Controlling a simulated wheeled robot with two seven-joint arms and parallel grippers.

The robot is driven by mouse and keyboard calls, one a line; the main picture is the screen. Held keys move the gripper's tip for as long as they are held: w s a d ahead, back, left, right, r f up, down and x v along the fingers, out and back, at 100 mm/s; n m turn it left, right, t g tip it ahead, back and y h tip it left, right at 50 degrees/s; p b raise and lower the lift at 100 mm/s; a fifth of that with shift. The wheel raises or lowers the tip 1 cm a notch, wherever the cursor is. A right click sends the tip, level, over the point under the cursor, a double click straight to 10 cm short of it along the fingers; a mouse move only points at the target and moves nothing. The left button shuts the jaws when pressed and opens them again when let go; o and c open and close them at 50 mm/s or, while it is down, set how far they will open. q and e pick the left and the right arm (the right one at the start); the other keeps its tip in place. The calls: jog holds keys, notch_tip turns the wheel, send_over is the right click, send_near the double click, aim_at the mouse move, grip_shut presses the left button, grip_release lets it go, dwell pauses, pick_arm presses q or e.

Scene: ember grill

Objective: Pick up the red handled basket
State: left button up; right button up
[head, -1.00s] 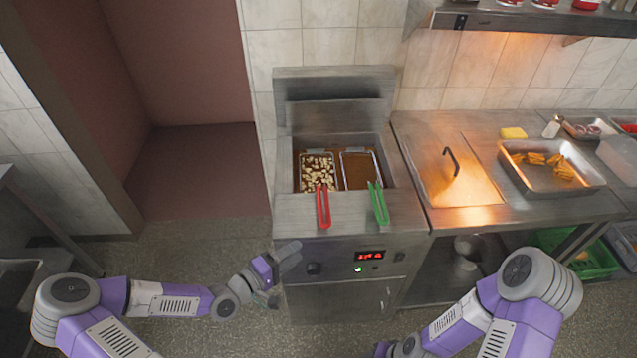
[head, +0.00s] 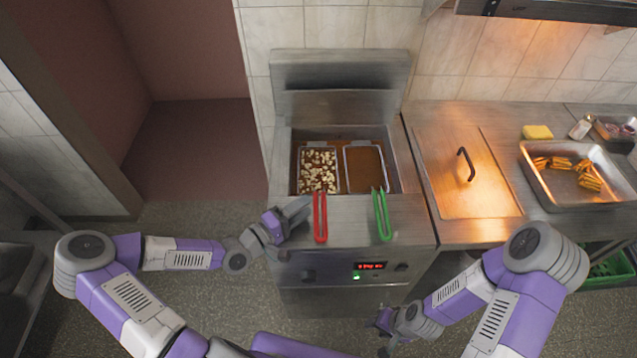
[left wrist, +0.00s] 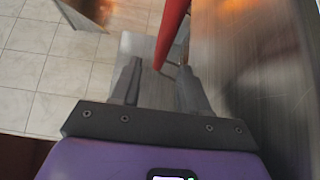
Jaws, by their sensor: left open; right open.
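The fryer basket with the red handle (head: 320,218) sits in the left half of the fryer well. Its mesh holds pale pieces in brown oil (head: 318,170). The handle sticks out over the fryer's front. My left gripper (head: 297,213) is open just left of the red handle in the head view. In the left wrist view the red handle (left wrist: 172,30) reaches down to near the open left fingertips (left wrist: 157,65); I cannot tell whether they touch it. My right gripper (head: 382,320) is low in front of the fryer, empty and away from the baskets.
A green-handled basket (head: 382,215) sits beside it on the right in the fryer (head: 275,185). A lidded counter (head: 450,200) and a steel tray (head: 560,195) with fried pieces stand further right. Open floor (head: 190,225) lies left of the fryer.

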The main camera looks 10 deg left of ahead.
aim_at(317, 199)
pick_arm(q)
jog(key=x, duration=0.5)
jog(key=shift+s+d, duration=0.1)
jog(key=shift+d, duration=0.2)
jog(key=shift+r, duration=0.1)
grip_shut()
